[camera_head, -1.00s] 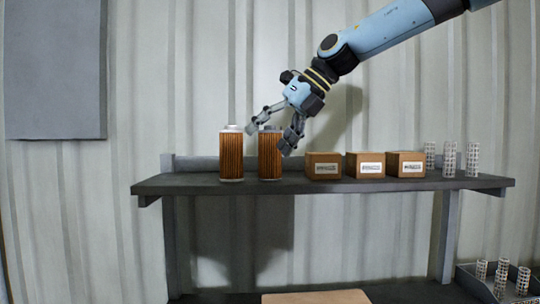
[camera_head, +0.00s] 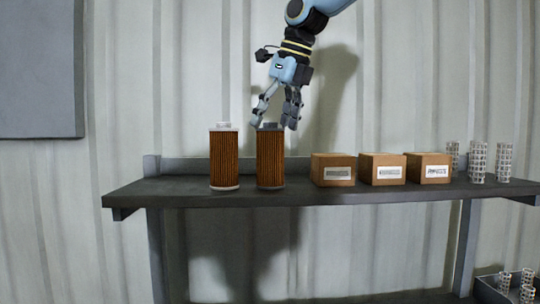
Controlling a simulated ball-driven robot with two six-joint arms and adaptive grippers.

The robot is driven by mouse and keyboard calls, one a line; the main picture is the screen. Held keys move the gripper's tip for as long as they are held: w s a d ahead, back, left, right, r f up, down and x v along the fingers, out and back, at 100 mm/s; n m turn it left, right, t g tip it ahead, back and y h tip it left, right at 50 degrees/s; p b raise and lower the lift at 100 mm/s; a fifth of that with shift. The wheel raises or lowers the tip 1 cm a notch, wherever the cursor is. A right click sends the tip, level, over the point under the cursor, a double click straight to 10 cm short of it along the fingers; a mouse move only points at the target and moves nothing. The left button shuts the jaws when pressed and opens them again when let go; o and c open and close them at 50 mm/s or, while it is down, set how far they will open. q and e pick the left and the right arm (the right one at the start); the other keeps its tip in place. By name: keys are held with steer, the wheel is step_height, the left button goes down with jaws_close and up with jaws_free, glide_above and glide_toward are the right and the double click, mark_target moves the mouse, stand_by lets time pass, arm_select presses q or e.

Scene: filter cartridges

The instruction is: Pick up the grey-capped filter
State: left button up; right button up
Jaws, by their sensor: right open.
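The grey-capped filter (camera_head: 270,158) stands upright on the shelf, with orange-brown pleats and a dark grey cap. A similar filter with a white cap (camera_head: 224,158) stands just to its left, with a narrow gap between. My right gripper (camera_head: 272,126) points down, open, with its fingertips at about the height of the grey cap. One finger is near the cap's left side and the other is above and to its right. I cannot tell whether either finger touches the filter. My left gripper is not in view.
The dark shelf (camera_head: 300,194) also carries several brown labelled boxes (camera_head: 333,170) to the right of the filters. White perforated tubes (camera_head: 478,163) stand at the right end. A tray (camera_head: 489,290) with more tubes is at lower right. The wall is close behind.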

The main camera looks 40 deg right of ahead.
mark_target(270, 140)
steer(key=shift+w+d+f+p, duration=0.1)
steer(key=shift+w+f+p, duration=0.05)
steer(key=shift+f+p, duration=0.2)
steer(key=x, duration=0.1)
steer(key=p+x, duration=0.1)
steer(key=x, duration=0.1)
steer(key=shift+w+d+f+p, duration=0.25)
steer(key=shift+d+f+p, duration=0.05)
steer(key=shift+f, duration=0.05)
steer(key=shift+w+f, duration=0.15)
steer(key=shift+f, duration=0.2)
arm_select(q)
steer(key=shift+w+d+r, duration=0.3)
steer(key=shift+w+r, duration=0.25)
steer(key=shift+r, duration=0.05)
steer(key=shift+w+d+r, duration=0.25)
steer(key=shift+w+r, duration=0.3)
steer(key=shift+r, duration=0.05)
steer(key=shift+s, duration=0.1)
arm_select(e)
steer(key=shift+c, duration=0.4)
steer(key=shift+c, duration=1.2)
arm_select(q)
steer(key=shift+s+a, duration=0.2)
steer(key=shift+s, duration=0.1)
arm_select(e)
steer(key=c, duration=0.9)
